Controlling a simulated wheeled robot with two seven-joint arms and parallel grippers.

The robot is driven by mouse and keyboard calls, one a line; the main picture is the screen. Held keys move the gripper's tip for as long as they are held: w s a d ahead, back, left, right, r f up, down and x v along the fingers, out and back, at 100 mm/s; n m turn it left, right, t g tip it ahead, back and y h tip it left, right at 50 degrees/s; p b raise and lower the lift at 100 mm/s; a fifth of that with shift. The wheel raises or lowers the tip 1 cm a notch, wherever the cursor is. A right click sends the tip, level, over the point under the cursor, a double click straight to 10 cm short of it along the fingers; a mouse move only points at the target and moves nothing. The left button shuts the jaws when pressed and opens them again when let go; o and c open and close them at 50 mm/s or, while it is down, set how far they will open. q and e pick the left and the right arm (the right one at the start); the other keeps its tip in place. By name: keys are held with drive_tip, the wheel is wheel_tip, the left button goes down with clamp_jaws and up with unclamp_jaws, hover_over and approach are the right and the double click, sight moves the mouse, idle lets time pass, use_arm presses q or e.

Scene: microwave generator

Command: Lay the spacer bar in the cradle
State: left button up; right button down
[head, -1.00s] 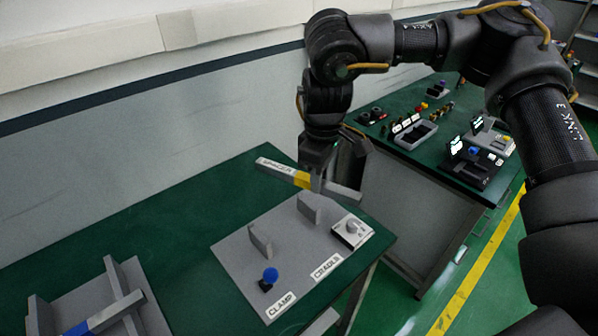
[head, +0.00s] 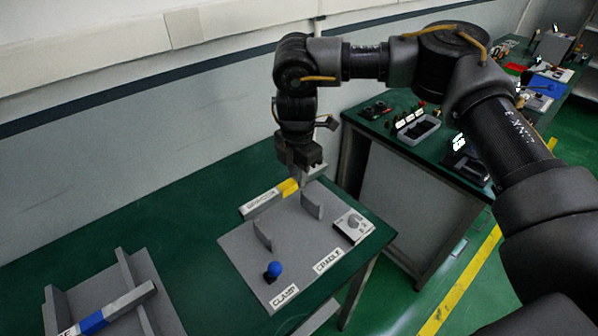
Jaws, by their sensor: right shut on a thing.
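The spacer bar (head: 262,203) is pale grey with a yellow band and a SPACER label. My right gripper (head: 301,180) is shut on it near the yellow band, pointing down. The cradle is a grey plate (head: 243,256) with two upright supports, one at the left (head: 262,235) and one at the right (head: 312,204). The bar is at the far edge of the plate, behind the supports in the picture and roughly in line with them. Its exact height is hard to tell. It does not appear to rest in the supports. My left gripper is not in view.
A blue clamp knob (head: 274,268) stands at the plate's near left, and a grey box with a dial (head: 353,226) at its right. Another grey fixture (head: 150,285) holds a blue-banded bar at lower left. Green table surface (head: 190,218) between them is clear.

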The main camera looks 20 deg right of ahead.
drive_tip(key=shift+f+b, duration=2.95)
drive_tip(key=shift+f, duration=1.2)
drive_tip(key=shift+f, duration=0.2)
drive_tip(key=c, duration=1.2)
unclamp_jaws()
drive_tip(key=shift+o, duration=0.2)
